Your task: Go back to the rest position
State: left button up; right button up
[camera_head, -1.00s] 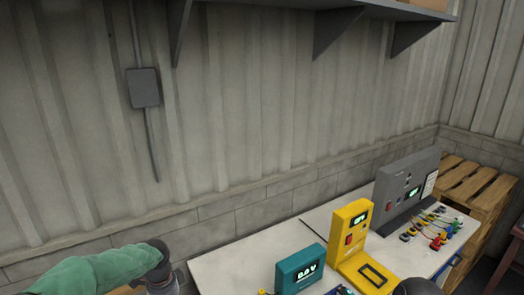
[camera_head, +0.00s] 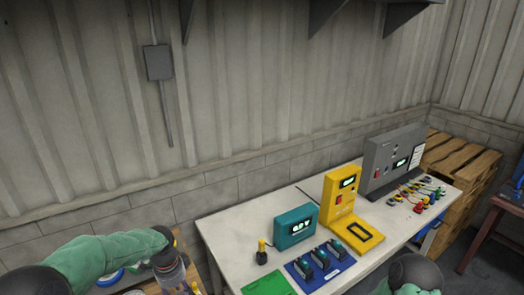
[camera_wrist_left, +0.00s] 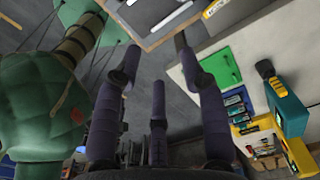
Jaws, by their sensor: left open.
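My left arm comes in from the lower left of the head view, and my left gripper (camera_head: 180,278) is partly cut off by the bottom edge. It is beside the left end of the white bench (camera_head: 225,235), apart from the devices on it. In the left wrist view the dark fingers of my left gripper (camera_wrist_left: 158,65) are spread, with nothing between them. A green and dark joint of my right arm shows at the bottom right of the head view; the right gripper itself is not visible.
On the bench are a teal device (camera_head: 297,227), a yellow device (camera_head: 341,198), a grey unit (camera_head: 382,163), a blue mat (camera_head: 340,265) with dark blocks, and a green plate (camera_head: 268,284). Colourful leads lie at right. Wooden pallets (camera_head: 465,160) stand beyond. A shelf overhangs the wall.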

pick_arm(q)
jog(key=s+d+f+n+h, duration=0.1)
jog(key=s+d+f+n, duration=0.25)
jog(key=f, duration=0.45)
jog(key=s+d+f+n+h, duration=0.25)
jog(key=d+f, duration=0.25)
jog(key=f, duration=0.4)
jog(key=s+d+f+n, duration=0.3)
jog(key=s+f+n, duration=0.2)
jog(key=s, duration=0.3)
jog(key=s+d+f+n, duration=0.35)
jog(key=s+n, duration=0.25)
jog(key=s, duration=0.3)
notch_tip(320, 180, down, 12)
jog(key=w+d+m+b, duration=0.1)
jog(key=b, duration=1.1)
jog(key=shift+w, duration=0.15)
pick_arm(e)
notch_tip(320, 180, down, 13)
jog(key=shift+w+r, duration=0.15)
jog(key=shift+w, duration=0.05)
